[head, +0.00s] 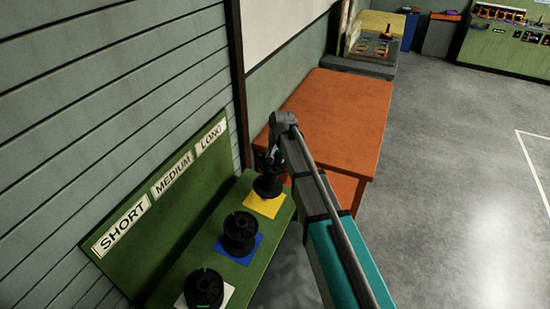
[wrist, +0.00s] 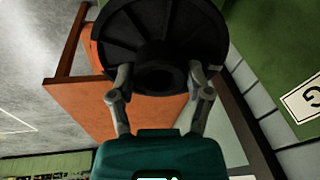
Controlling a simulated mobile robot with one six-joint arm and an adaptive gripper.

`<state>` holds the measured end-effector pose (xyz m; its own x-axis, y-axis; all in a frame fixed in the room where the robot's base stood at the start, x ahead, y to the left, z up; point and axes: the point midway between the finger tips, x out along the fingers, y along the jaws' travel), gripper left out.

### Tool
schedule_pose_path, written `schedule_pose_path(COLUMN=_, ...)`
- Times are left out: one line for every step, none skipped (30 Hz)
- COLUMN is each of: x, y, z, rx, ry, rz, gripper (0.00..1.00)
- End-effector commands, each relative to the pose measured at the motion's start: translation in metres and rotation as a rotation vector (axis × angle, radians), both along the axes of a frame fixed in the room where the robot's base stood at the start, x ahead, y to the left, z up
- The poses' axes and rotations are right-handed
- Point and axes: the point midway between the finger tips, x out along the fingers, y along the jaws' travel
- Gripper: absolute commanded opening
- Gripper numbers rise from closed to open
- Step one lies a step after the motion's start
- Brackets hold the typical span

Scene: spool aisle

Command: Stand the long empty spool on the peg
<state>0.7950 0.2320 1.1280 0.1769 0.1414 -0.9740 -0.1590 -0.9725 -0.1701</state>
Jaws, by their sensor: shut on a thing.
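The long spool (head: 268,184) is black and appears upright over the yellow square below the LONG sign. In the wrist view its ribbed black flange (wrist: 188,20) and round dark hub end (wrist: 160,77) fill the top middle. My gripper (head: 273,160) is at the top of this spool in the head view. In the wrist view my gripper's two fingers (wrist: 160,80) are closed in on either side of the hub. I cannot tell whether the spool rests on the square or hangs just above it. I see no peg in either view.
A second black spool (head: 239,234) stands on a blue square and a third (head: 203,289) on a white square, along the green bench (head: 178,266). The green signboard (head: 160,205) rises behind them. An orange table (head: 335,115) stands beyond the bench. The grey floor (head: 460,180) at right is open.

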Motion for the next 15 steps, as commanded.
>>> schedule_pose_path(x=0.0, y=0.001, z=-0.007, rx=0.0, ry=0.0, rz=0.0, gripper=0.03)
schedule_pose_path(x=0.001, y=0.001, z=-0.008, rx=0.0, ry=0.0, rz=0.0, gripper=0.03)
schedule_pose_path(x=0.001, y=0.001, z=-0.01, rx=0.0, ry=0.0, rz=0.0, gripper=0.03)
schedule_pose_path(x=0.001, y=0.002, z=-0.012, rx=0.0, ry=0.0, rz=0.0, gripper=0.03)
schedule_pose_path(x=0.001, y=0.002, z=-0.013, rx=0.0, ry=0.0, rz=0.0, gripper=0.03)
schedule_pose_path(x=0.001, y=0.002, z=-0.014, rx=0.0, ry=0.0, rz=0.0, gripper=0.03)
schedule_pose_path(x=0.001, y=0.002, z=-0.015, rx=0.0, ry=0.0, rz=0.0, gripper=0.03)
schedule_pose_path(x=0.001, y=0.003, z=-0.016, rx=0.0, ry=0.0, rz=0.0, gripper=0.03)
schedule_pose_path(x=0.001, y=0.003, z=-0.017, rx=0.0, ry=0.0, rz=0.0, gripper=0.03)
schedule_pose_path(x=0.001, y=0.003, z=-0.017, rx=0.0, ry=0.0, rz=0.0, gripper=0.03)
schedule_pose_path(x=0.001, y=0.003, z=-0.018, rx=0.0, ry=0.0, rz=0.0, gripper=0.03)
schedule_pose_path(x=0.001, y=0.003, z=-0.018, rx=0.0, ry=0.0, rz=0.0, gripper=0.03)
schedule_pose_path(x=0.001, y=0.003, z=-0.018, rx=0.0, ry=0.0, rz=0.0, gripper=0.03)
schedule_pose_path(x=0.001, y=0.003, z=-0.018, rx=0.0, ry=0.0, rz=0.0, gripper=0.03)
schedule_pose_path(x=0.001, y=0.003, z=-0.018, rx=0.0, ry=0.0, rz=0.0, gripper=0.03)
